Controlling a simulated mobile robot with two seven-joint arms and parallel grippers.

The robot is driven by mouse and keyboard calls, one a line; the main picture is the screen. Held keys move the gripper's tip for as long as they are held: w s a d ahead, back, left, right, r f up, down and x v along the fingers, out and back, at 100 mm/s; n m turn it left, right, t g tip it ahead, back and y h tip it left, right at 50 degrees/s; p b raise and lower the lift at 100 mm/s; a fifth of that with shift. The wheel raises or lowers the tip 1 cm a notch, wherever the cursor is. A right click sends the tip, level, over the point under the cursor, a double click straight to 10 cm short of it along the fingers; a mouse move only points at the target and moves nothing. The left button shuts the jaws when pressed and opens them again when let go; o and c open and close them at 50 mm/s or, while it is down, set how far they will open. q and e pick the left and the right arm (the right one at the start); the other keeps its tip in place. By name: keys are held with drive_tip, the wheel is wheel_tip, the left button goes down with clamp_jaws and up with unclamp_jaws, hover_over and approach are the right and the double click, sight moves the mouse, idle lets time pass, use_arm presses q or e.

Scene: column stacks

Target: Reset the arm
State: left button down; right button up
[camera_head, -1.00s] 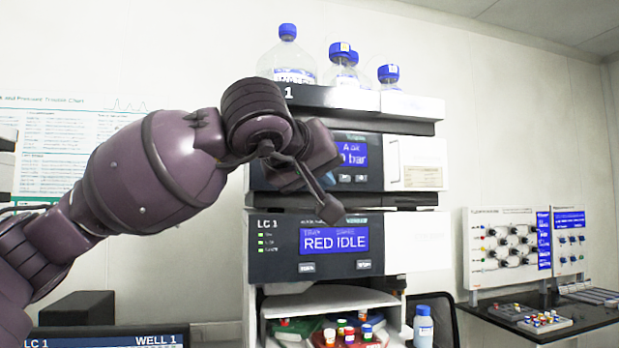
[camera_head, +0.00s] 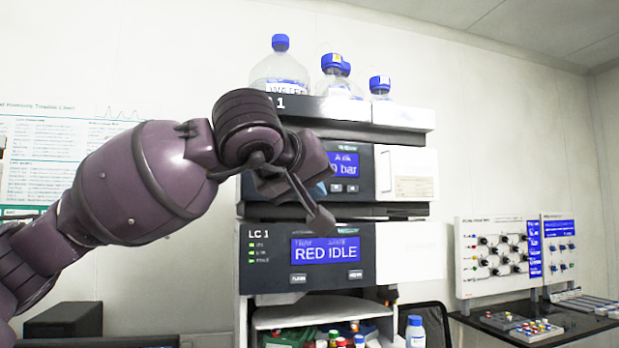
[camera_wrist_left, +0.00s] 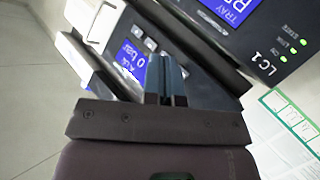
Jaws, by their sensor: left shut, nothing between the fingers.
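My left arm comes in from the left in the head view, purple and bent at the wrist. Its left gripper (camera_head: 322,218) is in front of the LC 1 instrument stack (camera_head: 272,262), pointing down and right, with nothing held. In the left wrist view the two fingers (camera_wrist_left: 167,80) lie side by side, shut and empty. Behind them the stack (camera_wrist_left: 290,62) appears tilted, with its blue screens and green lights. I cannot tell from these views how far the fingertips are from the stack's front. My right gripper is not in view.
Clear bottles with blue caps (camera_head: 281,72) stand on top of the stack. The open lower bay holds several coloured-cap vials (camera_head: 341,341). A blue-capped bottle (camera_head: 415,331) stands right of it. A dark bench (camera_head: 560,326) with panels is at the right.

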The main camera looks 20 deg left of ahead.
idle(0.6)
use_arm(q)
drive_tip(key=s+d+f+n+g+h, duration=0.1)
drive_tip(key=d+f+n+g+h, duration=0.25)
drive_tip(key=f, duration=0.55)
drive_tip(key=s+d+f+n+g+h, duration=0.15)
drive_tip(key=d+f+g+h, duration=0.3)
drive_tip(key=f, duration=0.45)
drive_tip(key=d+f+n+g+h, duration=0.3)
drive_tip(key=d+f+g+h, duration=0.1)
drive_tip(key=f, duration=0.6)
drive_tip(key=s+a+f+m+t+y, duration=0.25)
drive_tip(key=a+f+m+t, duration=0.25)
drive_tip(key=f+m, duration=0.4)
drive_tip(key=s+a+f+m+t+y, duration=0.1)
drive_tip(key=a+f+m+t+y, duration=0.2)
drive_tip(key=a+f+m+t, duration=0.5)
drive_tip(key=s+a+f+m+t+y, duration=0.1)
drive_tip(key=a+f+m+t+y, duration=0.15)
drive_tip(key=f+m, duration=0.85)
drive_tip(key=s+a+f+n+g+y, duration=0.3)
drive_tip(key=s+a+f+n, duration=0.1)
drive_tip(key=s+f+n, duration=0.3)
drive_tip(key=s+a+f+n+g+y, duration=0.3)
drive_tip(key=s+f+n, duration=0.5)
drive_tip(key=s+f, duration=0.3)
wheel_tip(320, 180, down, 2)
drive_tip(key=shift+a, duration=0.5)
